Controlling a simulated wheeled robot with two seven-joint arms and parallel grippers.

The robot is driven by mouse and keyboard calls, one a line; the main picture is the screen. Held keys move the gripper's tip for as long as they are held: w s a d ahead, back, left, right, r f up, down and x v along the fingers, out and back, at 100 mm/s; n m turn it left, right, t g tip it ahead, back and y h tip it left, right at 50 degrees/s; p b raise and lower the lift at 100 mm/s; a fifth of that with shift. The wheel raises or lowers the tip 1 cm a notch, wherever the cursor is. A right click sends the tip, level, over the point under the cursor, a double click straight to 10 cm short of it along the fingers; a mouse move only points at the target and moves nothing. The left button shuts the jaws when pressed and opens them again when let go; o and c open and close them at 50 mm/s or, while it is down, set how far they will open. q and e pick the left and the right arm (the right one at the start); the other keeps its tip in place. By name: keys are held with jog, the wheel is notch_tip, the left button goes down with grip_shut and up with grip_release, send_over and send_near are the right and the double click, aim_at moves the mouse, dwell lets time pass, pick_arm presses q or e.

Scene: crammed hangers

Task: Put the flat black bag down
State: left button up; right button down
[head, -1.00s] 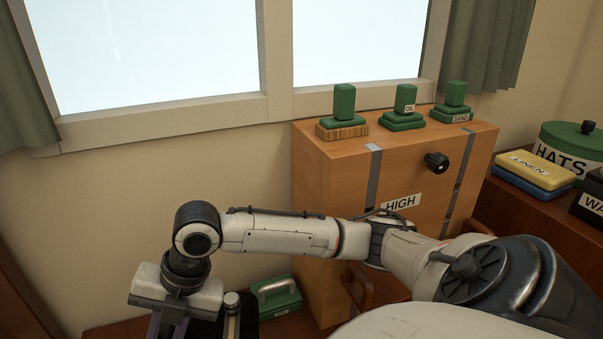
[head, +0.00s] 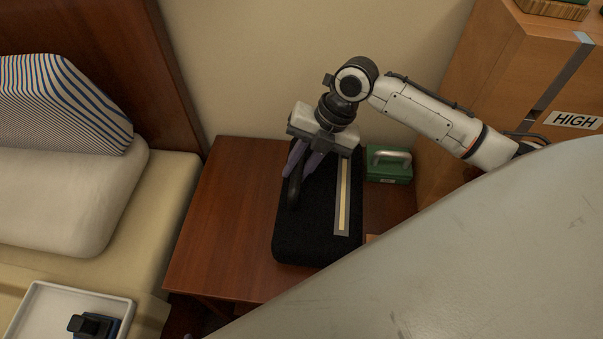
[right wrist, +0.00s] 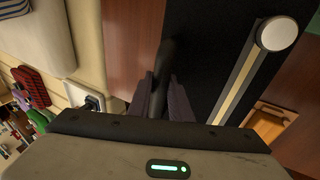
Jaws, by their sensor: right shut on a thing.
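The flat black bag (head: 318,215) lies flat over the small wooden table (head: 220,215). I cannot tell whether its underside touches the top. It has a dark handle (head: 295,187) on its left part and a grey-and-yellow strip along its right part. My right gripper (head: 296,172) comes from above and is shut on the handle. In the right wrist view the handle (right wrist: 166,62) runs between the purple fingers (right wrist: 162,92), with the bag (right wrist: 207,60) at the right. My left gripper is not in view.
A green case (head: 388,165) with a pale handle stands close right of the bag. A wooden cabinet marked HIGH (head: 490,90) is at the right. A bed with a striped pillow (head: 62,105) is at the left. A white tray (head: 45,300) is lower left. The table's left part is bare.

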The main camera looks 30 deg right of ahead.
aim_at(319, 179)
jog(key=shift+f, duration=2.1)
jog(key=c, duration=1.6)
grip_release()
jog(key=v, duration=1.2)
